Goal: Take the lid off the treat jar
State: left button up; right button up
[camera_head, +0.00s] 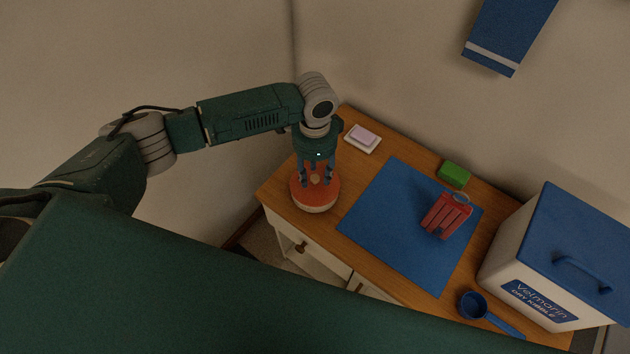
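The treat jar (314,209) stands at the left end of the wooden cabinet top. From above, mostly its round orange-red lid (301,199) shows, with a pale band at the jar's front edge. A small tan knob (315,180) sits in the middle of the lid. My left gripper (317,180) points down over the lid. Its fingers are apart, on either side of the knob. I cannot tell whether they touch the knob or the lid. The lid sits on the jar. My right gripper is not in view.
A blue mat (390,235) lies right of the jar, with a red slatted item (446,216) on it. A white-and-pink block (363,138), a green block (454,174), a blue scoop (474,304) and a blue-lidded kibble bin (520,260) are around it. Walls stand behind.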

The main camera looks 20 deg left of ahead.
pick_arm(q)
jog(key=shift+f, duration=0.75)
grip_shut()
jog(key=shift+r, duration=0.15)
